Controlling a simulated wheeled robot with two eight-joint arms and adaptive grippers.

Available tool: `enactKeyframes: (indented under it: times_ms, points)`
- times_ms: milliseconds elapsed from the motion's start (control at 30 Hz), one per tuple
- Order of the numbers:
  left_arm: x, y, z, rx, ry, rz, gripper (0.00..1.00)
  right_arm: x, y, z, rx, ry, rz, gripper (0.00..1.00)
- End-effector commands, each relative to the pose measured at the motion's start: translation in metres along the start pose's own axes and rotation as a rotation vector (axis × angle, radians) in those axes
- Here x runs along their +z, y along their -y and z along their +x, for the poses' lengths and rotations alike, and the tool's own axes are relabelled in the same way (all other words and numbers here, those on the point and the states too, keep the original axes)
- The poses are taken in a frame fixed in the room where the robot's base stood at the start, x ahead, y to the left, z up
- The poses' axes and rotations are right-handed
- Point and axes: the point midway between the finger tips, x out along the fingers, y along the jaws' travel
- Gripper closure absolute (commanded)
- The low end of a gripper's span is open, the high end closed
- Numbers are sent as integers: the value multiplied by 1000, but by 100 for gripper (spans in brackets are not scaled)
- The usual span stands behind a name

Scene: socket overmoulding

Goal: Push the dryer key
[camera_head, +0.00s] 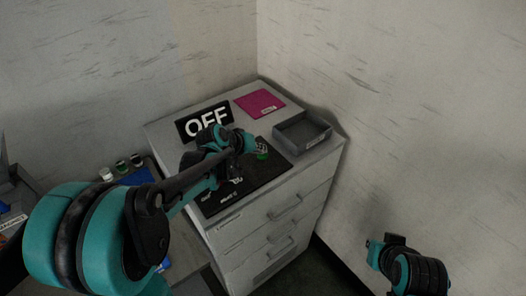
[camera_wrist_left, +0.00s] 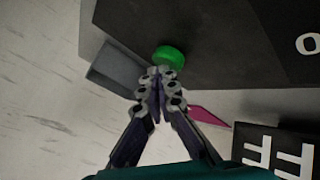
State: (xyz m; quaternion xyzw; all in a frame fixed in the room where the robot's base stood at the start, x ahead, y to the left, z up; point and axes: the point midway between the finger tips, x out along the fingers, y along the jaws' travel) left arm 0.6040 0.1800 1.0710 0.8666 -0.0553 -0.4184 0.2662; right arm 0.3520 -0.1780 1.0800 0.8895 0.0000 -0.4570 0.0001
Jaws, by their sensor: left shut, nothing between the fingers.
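A round green key (camera_head: 263,154) sits on a black panel (camera_head: 265,174) on top of the grey drawer cabinet. It also shows in the left wrist view (camera_wrist_left: 169,56), just beyond my fingertips. A black sign reading OFF (camera_head: 204,121) is at the panel's back left. My right arm shows at lower right; its fingers are unclear.
A grey open tray (camera_head: 302,131) stands at the cabinet's right, near the key. A magenta sheet (camera_head: 259,103) lies at the back. Several small round-topped items (camera_head: 121,166) stand left of the cabinet. Walls close off the back and right.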

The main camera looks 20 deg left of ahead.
Motion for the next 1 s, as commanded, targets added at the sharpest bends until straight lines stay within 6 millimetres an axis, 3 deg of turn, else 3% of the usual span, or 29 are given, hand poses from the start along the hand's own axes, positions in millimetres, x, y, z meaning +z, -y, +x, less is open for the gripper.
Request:
enactKeyframes:
  times_ms: [1000]
  points:
    - [8,6,8,-2,8,3,100,5,0,7,0,0,0,100]
